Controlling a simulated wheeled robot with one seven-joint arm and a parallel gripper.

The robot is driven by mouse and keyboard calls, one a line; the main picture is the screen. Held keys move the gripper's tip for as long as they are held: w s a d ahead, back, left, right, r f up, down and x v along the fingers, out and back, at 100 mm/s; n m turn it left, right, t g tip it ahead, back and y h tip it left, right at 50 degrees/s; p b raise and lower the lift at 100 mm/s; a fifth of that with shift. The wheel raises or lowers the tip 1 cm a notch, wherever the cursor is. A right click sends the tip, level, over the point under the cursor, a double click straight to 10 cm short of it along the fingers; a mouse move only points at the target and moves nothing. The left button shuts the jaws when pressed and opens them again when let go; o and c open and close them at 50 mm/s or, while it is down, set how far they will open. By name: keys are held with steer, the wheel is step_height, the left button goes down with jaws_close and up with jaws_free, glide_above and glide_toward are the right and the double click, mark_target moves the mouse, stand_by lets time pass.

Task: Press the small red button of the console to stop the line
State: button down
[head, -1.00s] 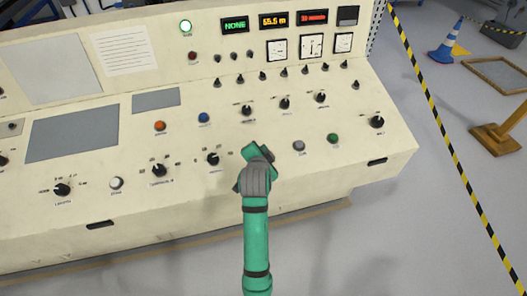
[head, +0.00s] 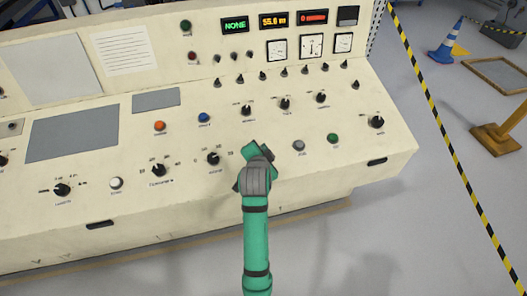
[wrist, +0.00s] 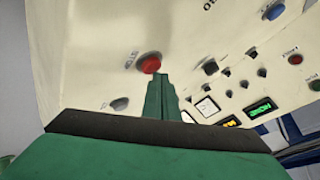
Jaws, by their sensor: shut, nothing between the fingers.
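The small red button (wrist: 150,63) is a round cap on the cream console (head: 225,130). It shows in the wrist view just past my fingertips; in the head view my arm hides it. My gripper (wrist: 160,78) is shut and empty, its green fingers pressed together. The fingertips overlap the button's near edge in the wrist view; whether they touch it, I cannot tell. In the head view my gripper (head: 258,153) is over the console's lower panel, its fingertips hidden. The green lamp (head: 186,25) is dark, and the red display (head: 313,17) seems to read 0.
A grey button (head: 299,146) and a green button (head: 333,139) are right of my gripper; a black knob (head: 213,158) is to its left. Blue (head: 204,118) and orange (head: 160,126) buttons are farther left. The floor beyond the console's right end is clear up to the striped tape.

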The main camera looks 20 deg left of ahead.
steer(key=shift+d+r, duration=0.1)
steer(key=shift+r, duration=0.25)
steer(key=shift+r, duration=0.1)
steer(key=r, duration=0.3)
steer(key=s+r, duration=0.1)
steer(key=shift+d+r, duration=0.3)
steer(key=shift+r, duration=0.05)
stand_by(0.9)
